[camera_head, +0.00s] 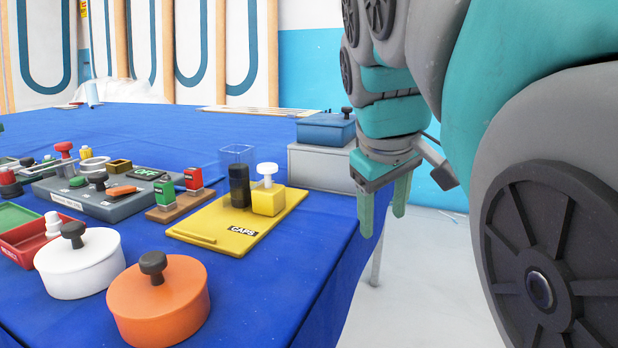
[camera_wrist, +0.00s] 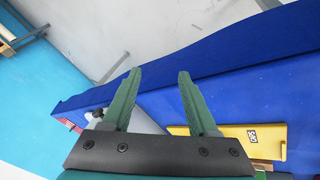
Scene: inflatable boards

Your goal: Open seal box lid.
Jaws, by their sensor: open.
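My gripper (camera_head: 384,220) hangs fingers-down beside the table's right edge, with its fingers apart and nothing between them. It also shows open in the wrist view (camera_wrist: 160,76), with floor and blue cloth beyond. Several lidded containers with dark knobs are in view, and I cannot tell which is the seal box. A blue box with its lid on (camera_head: 326,129) sits on a grey block (camera_head: 318,167), just left of my gripper. A white round pot (camera_head: 80,270) and an orange round pot (camera_head: 158,305) stand at the front left, both with lids on.
A grey switch panel (camera_head: 85,200) and a red tray (camera_head: 35,245) lie left.

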